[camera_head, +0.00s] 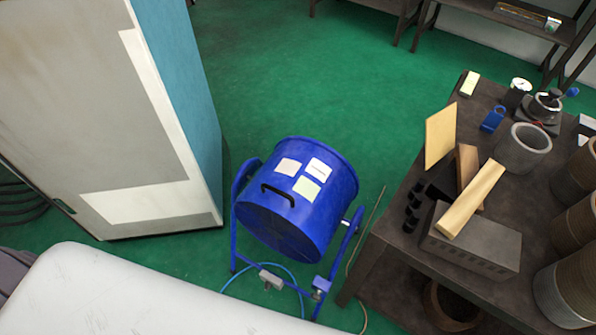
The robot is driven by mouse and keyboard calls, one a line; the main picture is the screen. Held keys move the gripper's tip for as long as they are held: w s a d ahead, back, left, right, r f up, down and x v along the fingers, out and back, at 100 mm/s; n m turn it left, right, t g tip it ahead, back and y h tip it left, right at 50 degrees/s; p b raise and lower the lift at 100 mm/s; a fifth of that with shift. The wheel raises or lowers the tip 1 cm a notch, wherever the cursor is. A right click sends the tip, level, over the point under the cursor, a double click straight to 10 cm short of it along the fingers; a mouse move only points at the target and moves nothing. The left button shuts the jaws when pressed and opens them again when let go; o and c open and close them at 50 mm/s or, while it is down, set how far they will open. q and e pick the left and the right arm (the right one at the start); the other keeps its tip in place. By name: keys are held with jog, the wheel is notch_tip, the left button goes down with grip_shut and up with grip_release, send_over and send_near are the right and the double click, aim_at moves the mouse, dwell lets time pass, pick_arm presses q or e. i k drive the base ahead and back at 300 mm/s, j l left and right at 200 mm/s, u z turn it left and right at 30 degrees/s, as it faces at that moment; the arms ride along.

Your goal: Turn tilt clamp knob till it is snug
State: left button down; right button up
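A small dark device that looks like the indexing chuck (538,112) stands at the far right of the dark workbench. It has a round, light-rimmed top. A small blue knob (572,91) sticks out at its right side; I cannot tell for sure that it is the tilt clamp knob, nor how tight it is. Neither of my grippers is in view, and nothing touches the knob.
The workbench (400,243) also holds a grey cylinder (522,148), a blue padlock-like piece (493,119), a gauge (517,93), wooden boards and several large cylinders. A blue drum (300,200) on a frame stands left of it. Green floor (290,70) behind is clear.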

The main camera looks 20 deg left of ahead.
aim_at(315, 297)
jog(key=k+j+z, duration=0.1)
jog(key=k, duration=0.35)
jog(key=k+j, duration=0.2)
jog(key=k, duration=0.2)
jog(key=i+l+u, duration=0.1)
jog(key=l, duration=1)
